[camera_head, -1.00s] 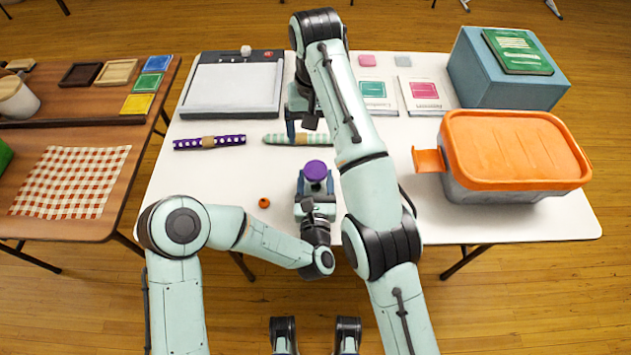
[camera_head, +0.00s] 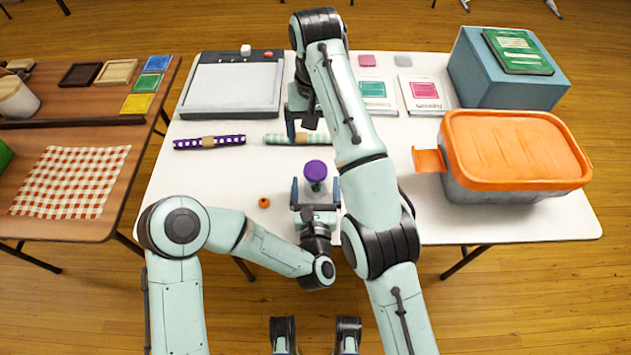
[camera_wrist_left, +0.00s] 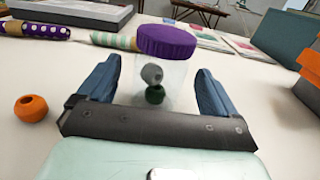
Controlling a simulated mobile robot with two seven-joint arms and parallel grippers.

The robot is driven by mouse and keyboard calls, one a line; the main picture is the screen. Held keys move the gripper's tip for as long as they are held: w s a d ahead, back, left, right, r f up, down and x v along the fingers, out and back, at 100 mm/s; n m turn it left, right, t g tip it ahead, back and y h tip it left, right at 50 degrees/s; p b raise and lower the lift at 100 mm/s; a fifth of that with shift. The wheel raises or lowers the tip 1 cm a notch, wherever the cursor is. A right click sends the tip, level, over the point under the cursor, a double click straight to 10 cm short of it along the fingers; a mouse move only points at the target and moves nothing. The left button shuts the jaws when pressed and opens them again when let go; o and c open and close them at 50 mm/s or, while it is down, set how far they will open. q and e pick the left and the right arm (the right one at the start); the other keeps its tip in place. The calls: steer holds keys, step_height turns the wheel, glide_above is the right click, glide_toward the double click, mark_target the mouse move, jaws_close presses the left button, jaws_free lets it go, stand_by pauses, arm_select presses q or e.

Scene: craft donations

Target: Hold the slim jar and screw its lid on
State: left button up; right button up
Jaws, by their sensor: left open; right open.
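The slim jar (camera_wrist_left: 172,75) is clear, stands upright on the white table, and holds a grey bead and a dark green bead. Its purple lid (camera_head: 316,171) sits on top of the jar; whether it is threaded tight I cannot tell. The lid also shows in the left wrist view (camera_wrist_left: 167,41). My left gripper (camera_head: 316,186) is open, with its blue fingers on either side of the jar and gaps between them and the glass. It also shows in the left wrist view (camera_wrist_left: 158,85). My right gripper (camera_head: 304,128) is open and empty, farther back over the table, partly hidden by my right arm.
An orange bead (camera_head: 264,202) lies left of the jar. A purple dotted roll (camera_head: 228,141) and a green striped roll (camera_head: 275,139) lie behind. An orange-lidded bin (camera_head: 520,150) and a blue box (camera_head: 475,75) stand right. A paper trimmer (camera_head: 232,88) is back left.

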arm_select(q)
steer(key=s+b, duration=0.1)
steer(key=s, duration=0.9)
steer(key=shift+d, duration=0.2)
steer(key=shift+s+a+b, duration=0.2)
steer(key=shift+s+b, duration=0.15)
steer(key=shift+s, duration=0.3)
